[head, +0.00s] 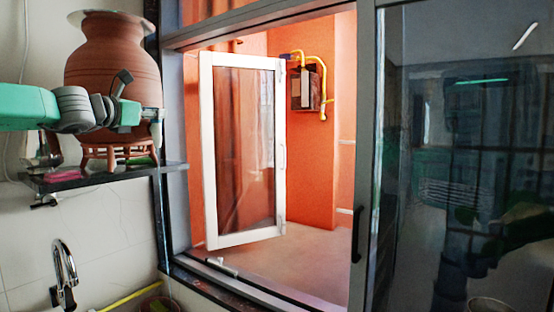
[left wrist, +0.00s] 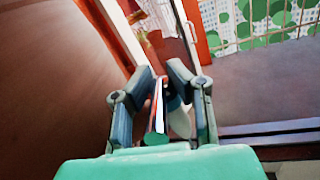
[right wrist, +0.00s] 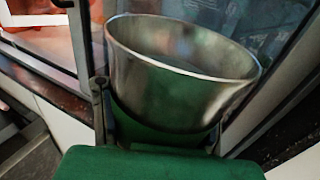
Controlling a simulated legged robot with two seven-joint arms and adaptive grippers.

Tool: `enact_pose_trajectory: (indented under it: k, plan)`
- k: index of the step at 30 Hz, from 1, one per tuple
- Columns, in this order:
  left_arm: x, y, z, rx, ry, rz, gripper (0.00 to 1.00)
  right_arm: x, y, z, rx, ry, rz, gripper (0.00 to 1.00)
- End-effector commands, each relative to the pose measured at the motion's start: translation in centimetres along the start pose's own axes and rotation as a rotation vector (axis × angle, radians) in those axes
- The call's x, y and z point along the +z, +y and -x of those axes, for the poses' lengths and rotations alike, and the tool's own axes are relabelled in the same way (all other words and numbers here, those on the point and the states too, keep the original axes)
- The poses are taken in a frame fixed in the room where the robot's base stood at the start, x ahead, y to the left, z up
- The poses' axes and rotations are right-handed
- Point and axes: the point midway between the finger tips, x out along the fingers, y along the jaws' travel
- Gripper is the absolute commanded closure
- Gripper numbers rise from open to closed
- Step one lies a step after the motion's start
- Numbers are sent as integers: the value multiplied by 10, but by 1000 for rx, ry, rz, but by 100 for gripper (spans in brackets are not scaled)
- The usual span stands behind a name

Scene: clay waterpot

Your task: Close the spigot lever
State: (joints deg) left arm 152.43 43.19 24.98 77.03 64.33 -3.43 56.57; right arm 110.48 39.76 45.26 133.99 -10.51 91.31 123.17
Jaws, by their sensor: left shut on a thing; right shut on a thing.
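The brown clay waterpot (head: 108,50) stands on a small clay stand (head: 98,153) at the upper left of the head view. My left gripper (head: 132,98) lies across the front of the pot's lower belly. In the left wrist view my left gripper (left wrist: 162,90) has its fingers close together on a slim pale piece (left wrist: 158,110), apparently the spigot lever. The spigot itself is mostly hidden behind the fingers. My right gripper is shut on a silver metal cup (right wrist: 180,85), which looks empty; that gripper is out of the head view.
The pot's stand rests on a dark wall shelf (head: 75,180). A metal faucet (head: 65,265) rises below it. To the right is a window frame with an open white casement (head: 243,150), and a dark glass pane (head: 450,150) with reflections. Free room lies in front of the window.

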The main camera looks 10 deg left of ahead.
Motion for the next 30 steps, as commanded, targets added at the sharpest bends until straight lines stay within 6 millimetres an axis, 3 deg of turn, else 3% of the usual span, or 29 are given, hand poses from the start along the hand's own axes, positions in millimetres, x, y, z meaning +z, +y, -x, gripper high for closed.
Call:
enact_pose_trajectory:
  k: [25,27,30]
  plan:
    - [-5,-2,-1,-82,-9,-2,100,10,0,0,0,-1,0,100]
    - [-4,-2,-1,-82,-9,-2,69,10,0,0,0,-1,0,100]
    - [-3,-2,0,-81,-11,-2,68,10,0,0,0,-1,0,100]
